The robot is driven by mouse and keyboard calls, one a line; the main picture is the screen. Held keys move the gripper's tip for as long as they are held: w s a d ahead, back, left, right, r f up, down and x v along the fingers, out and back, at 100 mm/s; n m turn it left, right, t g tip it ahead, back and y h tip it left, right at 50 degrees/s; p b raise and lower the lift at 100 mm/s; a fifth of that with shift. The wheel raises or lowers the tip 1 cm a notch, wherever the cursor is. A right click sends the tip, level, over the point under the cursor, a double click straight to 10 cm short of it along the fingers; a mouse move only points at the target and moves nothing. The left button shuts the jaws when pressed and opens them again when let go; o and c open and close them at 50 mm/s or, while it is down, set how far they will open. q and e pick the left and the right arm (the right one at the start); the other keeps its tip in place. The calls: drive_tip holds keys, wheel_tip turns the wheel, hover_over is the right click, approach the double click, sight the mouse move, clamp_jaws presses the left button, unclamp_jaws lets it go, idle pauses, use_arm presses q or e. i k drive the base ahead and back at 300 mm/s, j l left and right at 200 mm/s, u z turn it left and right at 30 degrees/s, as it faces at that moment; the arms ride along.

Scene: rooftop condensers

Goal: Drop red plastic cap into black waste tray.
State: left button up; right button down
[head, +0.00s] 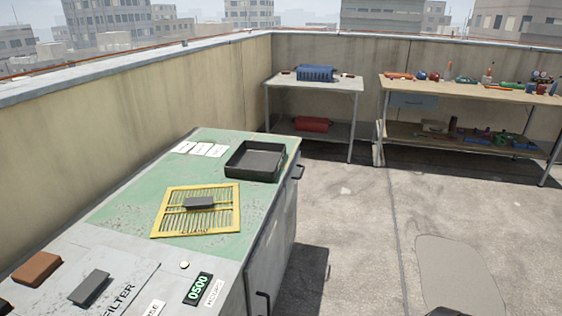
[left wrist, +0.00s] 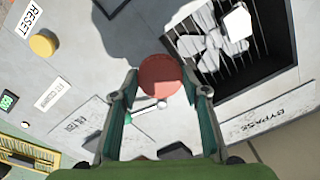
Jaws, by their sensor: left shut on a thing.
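The red plastic cap (left wrist: 160,77) is a round red disc between the fingertips of my left gripper (left wrist: 160,80) in the left wrist view. The gripper is shut on it and holds it over the grey panel. The black waste tray (head: 283,163) is a shallow open box on the far right of the green cabinet top in the head view. It looks empty. Neither gripper shows in the head view, and the tray cannot be made out in the left wrist view.
A yellow grille (head: 170,212) bearing a dark block (head: 198,203) lies in front of the tray. White cards (head: 200,149) lie left of it. A brown block (head: 37,268) is at lower left. In the left wrist view, a dark barred opening (left wrist: 262,65) holds white pieces.

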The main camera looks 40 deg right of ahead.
sight(253, 164)
drive_tip(key=z, duration=1.25)
